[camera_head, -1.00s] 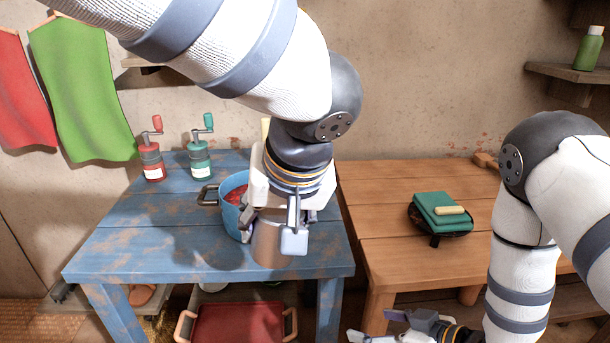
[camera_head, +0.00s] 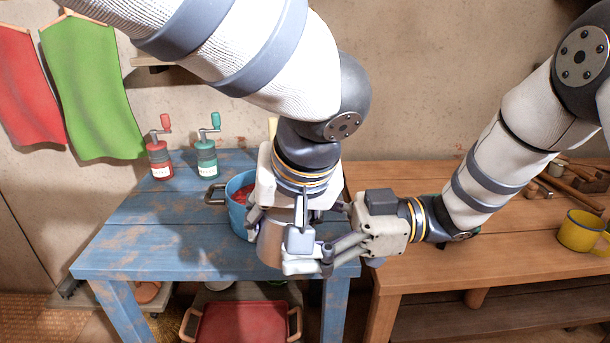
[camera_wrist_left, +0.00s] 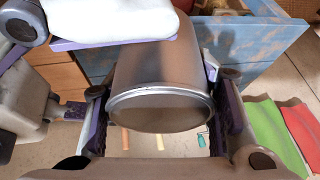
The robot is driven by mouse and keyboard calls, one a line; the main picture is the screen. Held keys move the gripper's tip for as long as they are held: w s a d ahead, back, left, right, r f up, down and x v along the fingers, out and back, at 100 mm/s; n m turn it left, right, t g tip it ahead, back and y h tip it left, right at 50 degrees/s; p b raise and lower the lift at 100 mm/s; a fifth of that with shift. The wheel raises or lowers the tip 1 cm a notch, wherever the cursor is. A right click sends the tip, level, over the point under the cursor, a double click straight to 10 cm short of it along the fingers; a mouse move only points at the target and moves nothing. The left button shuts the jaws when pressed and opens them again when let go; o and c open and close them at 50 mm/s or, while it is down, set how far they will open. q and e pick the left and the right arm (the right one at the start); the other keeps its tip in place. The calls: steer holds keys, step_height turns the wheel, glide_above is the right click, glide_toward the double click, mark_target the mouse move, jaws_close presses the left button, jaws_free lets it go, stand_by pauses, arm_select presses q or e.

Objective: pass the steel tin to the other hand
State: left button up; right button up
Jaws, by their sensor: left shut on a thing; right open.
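The steel tin (camera_head: 270,247) is a plain grey metal cylinder, held above the front edge of the blue table. My left gripper (camera_head: 285,225) points down and is shut on it. In the left wrist view the tin (camera_wrist_left: 160,85) sits between the two left fingers, its round end towards the camera. My right gripper (camera_head: 318,237) is open and comes in from the right, its fingers close to the tin's right side. One right finger (camera_wrist_left: 110,22) crosses the top of the left wrist view near the tin. The left gripper hides part of the tin; contact by the right fingers is unclear.
A blue pot (camera_head: 237,214) with red contents stands on the blue table (camera_head: 150,235) behind the tin. Red (camera_head: 160,160) and teal (camera_head: 206,158) grinders stand at the back. A yellow mug (camera_head: 578,232) is on the wooden table (camera_head: 480,255). A red tray (camera_head: 245,325) lies below.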

steer(key=shift+a, duration=1.3)
steer(key=c, duration=1.3)
arm_select(q)
steer(key=o, duration=1.3)
steer(key=shift+c, duration=0.2)
arm_select(e)
steer(key=shift+o, duration=0.2)
